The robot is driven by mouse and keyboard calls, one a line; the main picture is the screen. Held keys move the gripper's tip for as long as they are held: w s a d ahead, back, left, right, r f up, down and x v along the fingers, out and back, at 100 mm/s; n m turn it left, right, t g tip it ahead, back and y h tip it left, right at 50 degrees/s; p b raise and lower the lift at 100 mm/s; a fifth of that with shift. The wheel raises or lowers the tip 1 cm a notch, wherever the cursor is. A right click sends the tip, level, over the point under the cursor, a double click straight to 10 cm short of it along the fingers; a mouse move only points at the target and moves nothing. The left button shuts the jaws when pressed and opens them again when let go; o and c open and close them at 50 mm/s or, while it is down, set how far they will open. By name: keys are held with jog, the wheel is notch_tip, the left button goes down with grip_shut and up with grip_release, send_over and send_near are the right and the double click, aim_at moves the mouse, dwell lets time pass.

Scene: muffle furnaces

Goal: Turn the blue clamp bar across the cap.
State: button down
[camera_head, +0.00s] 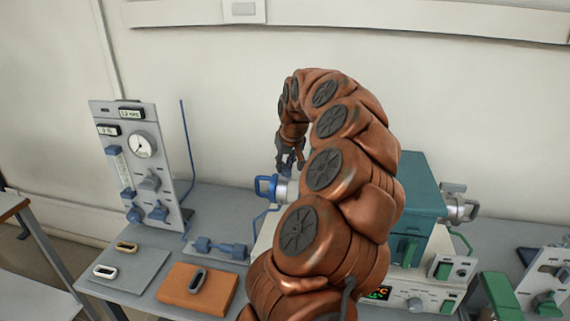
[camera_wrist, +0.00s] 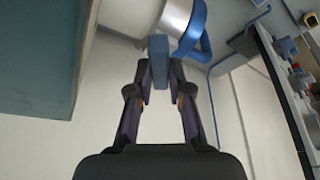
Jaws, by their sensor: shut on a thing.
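The blue clamp bar (camera_wrist: 158,50) is a short block between my fingertips in the wrist view. My gripper (camera_wrist: 160,78) is shut on it. Beside and behind the bar is the silver cylindrical cap (camera_wrist: 176,17), with a blue looped handle (camera_wrist: 204,40) on its side. In the head view my gripper (camera_head: 287,163) points down just above the silver cap (camera_head: 283,190), whose blue handle (camera_head: 265,187) sticks out to the left. The bar is small and mostly hidden by my fingers there, so its exact angle across the cap is unclear.
The teal furnace (camera_head: 423,195) stands right of the cap, partly behind my arm. Another silver fitting (camera_head: 460,207) sits at its right end. A grey gauge panel (camera_head: 142,165) stands at left. An orange plate (camera_head: 197,289) and a grey plate (camera_head: 128,270) lie in front.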

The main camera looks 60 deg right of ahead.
jog(key=shift+n, duration=0.4)
jog(key=shift+d+n+t+y+b, duration=0.1)
jog(key=shift+n+t+y+b, duration=0.3)
jog(key=shift+n, duration=0.6)
jog(key=n+y, duration=0.1)
jog(key=n, duration=0.1)
jog(key=shift+d+r+n, duration=0.1)
jog(key=shift+n, duration=0.2)
jog(key=n+y+p, duration=0.1)
jog(key=n+y, duration=0.1)
jog(key=n, duration=0.3)
jog(key=shift+n, duration=0.3)
jog(key=c, duration=1.1)
grip_release()
jog(key=shift+v, duration=3.65)
